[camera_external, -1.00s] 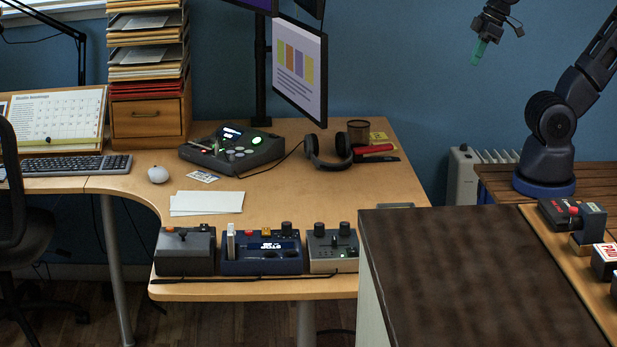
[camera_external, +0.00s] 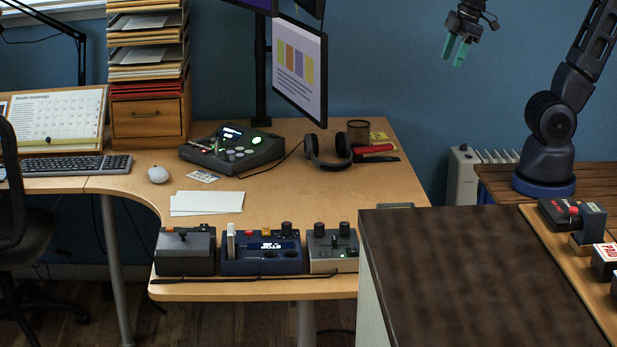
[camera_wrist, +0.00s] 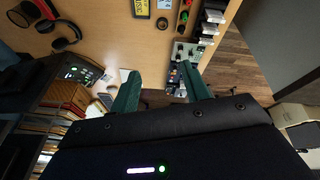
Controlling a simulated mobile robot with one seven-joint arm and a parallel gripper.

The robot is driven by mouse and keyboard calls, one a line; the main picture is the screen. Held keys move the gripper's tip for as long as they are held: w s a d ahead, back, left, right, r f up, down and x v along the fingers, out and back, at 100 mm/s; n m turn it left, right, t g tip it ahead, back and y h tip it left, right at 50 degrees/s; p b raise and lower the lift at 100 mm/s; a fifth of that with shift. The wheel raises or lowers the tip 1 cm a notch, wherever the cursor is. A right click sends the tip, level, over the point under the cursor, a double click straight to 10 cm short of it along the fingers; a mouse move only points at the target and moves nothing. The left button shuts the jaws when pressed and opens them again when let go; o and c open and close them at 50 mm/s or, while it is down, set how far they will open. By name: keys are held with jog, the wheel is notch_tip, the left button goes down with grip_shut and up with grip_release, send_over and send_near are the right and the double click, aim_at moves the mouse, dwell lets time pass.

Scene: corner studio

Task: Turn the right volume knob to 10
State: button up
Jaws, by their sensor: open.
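My gripper (camera_external: 453,57), with green fingers, is open and empty, high above and right of the boxes. In the wrist view its fingers (camera_wrist: 161,70) point toward the desk.
A dark-topped cabinet (camera_external: 470,265) stands right of the boxes. A grey console (camera_external: 232,149), headphones (camera_external: 328,155), a cup (camera_external: 358,131) and white papers (camera_external: 207,202) lie farther back on the desk. A monitor (camera_external: 300,70) hangs above. The desk's middle is mostly bare.

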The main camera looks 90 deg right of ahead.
jog(key=w+a+f+n+g, duration=0.1)
jog(key=w+a+f+n, duration=0.15)
jog(key=w+n, duration=0.7)
jog(key=n+g, duration=0.3)
jog(key=n, duration=0.9)
send_over(319, 224)
notch_tip(319, 224, down, 28)
notch_tip(319, 224, down, 11)
jog(key=shift+r, duration=0.2)
jog(key=shift+c, duration=0.5)
jog(key=c, duration=0.9)
jog(key=shift+m, duration=0.25)
